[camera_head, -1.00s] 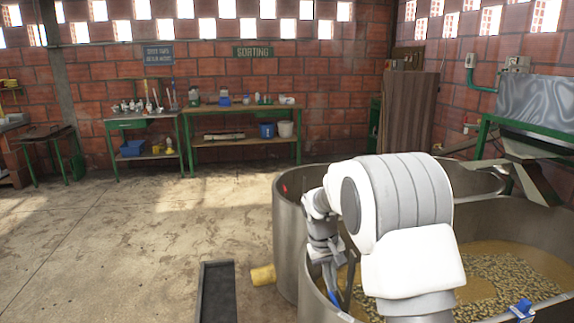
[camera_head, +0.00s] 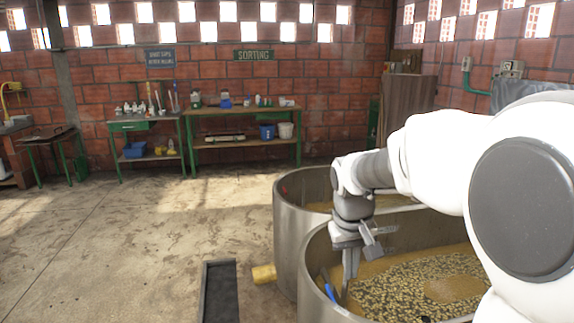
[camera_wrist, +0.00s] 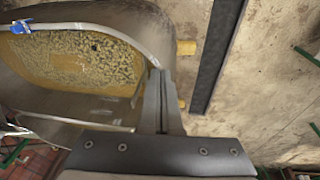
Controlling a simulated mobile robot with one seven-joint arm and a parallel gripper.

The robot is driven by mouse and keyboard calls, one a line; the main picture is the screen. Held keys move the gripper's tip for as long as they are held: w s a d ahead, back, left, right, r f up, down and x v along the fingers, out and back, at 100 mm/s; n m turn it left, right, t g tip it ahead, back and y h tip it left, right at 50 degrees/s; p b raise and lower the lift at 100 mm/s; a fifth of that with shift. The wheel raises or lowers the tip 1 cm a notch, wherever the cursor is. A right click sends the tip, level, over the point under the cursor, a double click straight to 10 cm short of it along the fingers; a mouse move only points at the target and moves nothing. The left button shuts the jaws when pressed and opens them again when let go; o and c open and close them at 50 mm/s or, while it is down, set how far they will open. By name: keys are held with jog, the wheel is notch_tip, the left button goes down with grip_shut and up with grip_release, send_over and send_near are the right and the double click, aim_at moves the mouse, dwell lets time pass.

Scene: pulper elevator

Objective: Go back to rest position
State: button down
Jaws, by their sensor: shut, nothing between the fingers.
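My gripper (camera_head: 346,290) hangs pointing down over the left part of the near metal tank (camera_head: 318,262) in the head view. Its fingers are together and hold nothing. In the wrist view the shut fingers (camera_wrist: 158,75) overlap the tank's rim, with the tank to the left and bare floor to the right. My white arm fills the right side of the head view, bent, with the forearm reaching left. Whether the fingertips touch the tank cannot be told.
The near tank holds liquid with floating beans (camera_head: 405,292). A blue item (camera_head: 328,284) sits by its left rim. A second tank (camera_head: 290,215) stands behind. A dark channel (camera_head: 219,290) and yellow pipe end (camera_head: 264,273) lie left. Open floor stretches toward the workbenches (camera_head: 240,110).

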jog(key=s+r+t+p, duration=0.1)
jog(key=s+r+p, duration=0.1)
jog(key=s+r, duration=0.2)
jog(key=s+r+m+t+p, duration=0.1)
jog(key=s+r, duration=0.3)
jog(key=s, duration=0.6)
jog(key=s+d+r+t+y+p, duration=0.1)
jog(key=s+r+p, duration=0.2)
jog(key=s, duration=0.5)
jog(key=shift+r, duration=0.45)
